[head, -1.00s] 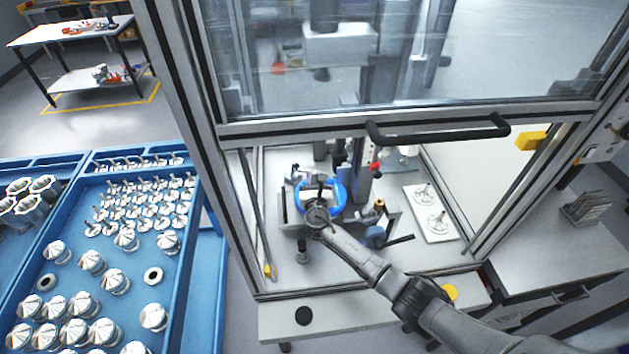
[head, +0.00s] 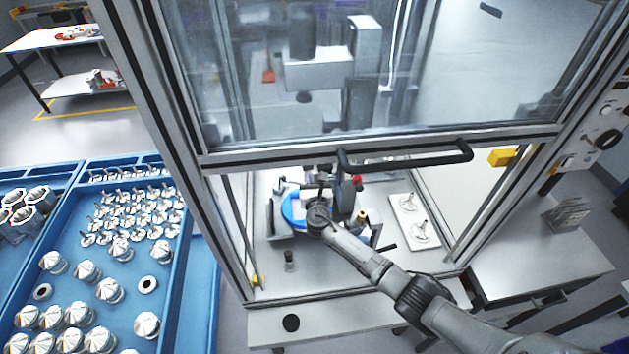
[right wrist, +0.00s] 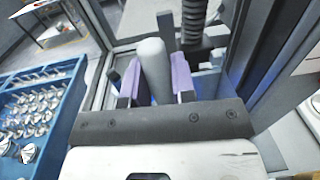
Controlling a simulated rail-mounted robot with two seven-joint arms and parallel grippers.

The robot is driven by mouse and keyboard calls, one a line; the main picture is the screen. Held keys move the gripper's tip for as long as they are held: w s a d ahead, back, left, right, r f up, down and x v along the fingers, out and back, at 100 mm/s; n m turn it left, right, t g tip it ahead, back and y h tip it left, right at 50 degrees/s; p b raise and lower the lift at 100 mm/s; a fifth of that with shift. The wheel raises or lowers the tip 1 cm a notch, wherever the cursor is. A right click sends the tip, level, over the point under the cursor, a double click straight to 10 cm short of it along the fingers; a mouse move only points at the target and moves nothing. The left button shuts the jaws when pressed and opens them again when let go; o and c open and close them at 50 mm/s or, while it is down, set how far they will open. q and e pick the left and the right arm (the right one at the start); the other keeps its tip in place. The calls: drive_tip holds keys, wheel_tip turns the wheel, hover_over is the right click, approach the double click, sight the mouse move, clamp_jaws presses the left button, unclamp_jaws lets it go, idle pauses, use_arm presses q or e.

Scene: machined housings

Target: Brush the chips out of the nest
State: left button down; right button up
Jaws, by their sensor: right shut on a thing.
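My right gripper (head: 319,208) reaches through the open lower part of the machine enclosure, over the right side of a blue ring-shaped part (head: 291,208) with a pale middle, probably the nest. In the right wrist view, its two purple fingers (right wrist: 155,80) are shut on a grey rounded cylinder (right wrist: 152,60), which looks like the brush handle. Its lower end and any bristles are hidden. I cannot make out chips. The arm and gripper cover part of the nest. My left gripper is not in view.
The glazed door's black handle (head: 405,157) hangs above the arm. A post with a red knob (head: 357,181) stands close behind the gripper. A white plate with metal parts (head: 414,222) lies to the right. A blue tray of machined parts (head: 185,300) stands outside on the left.

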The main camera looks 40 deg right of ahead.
wheel_tip(320, 180, up, 2)
drive_tip(key=shift+r+p, duration=0.25)
drive_tip(key=shift+p, duration=0.6)
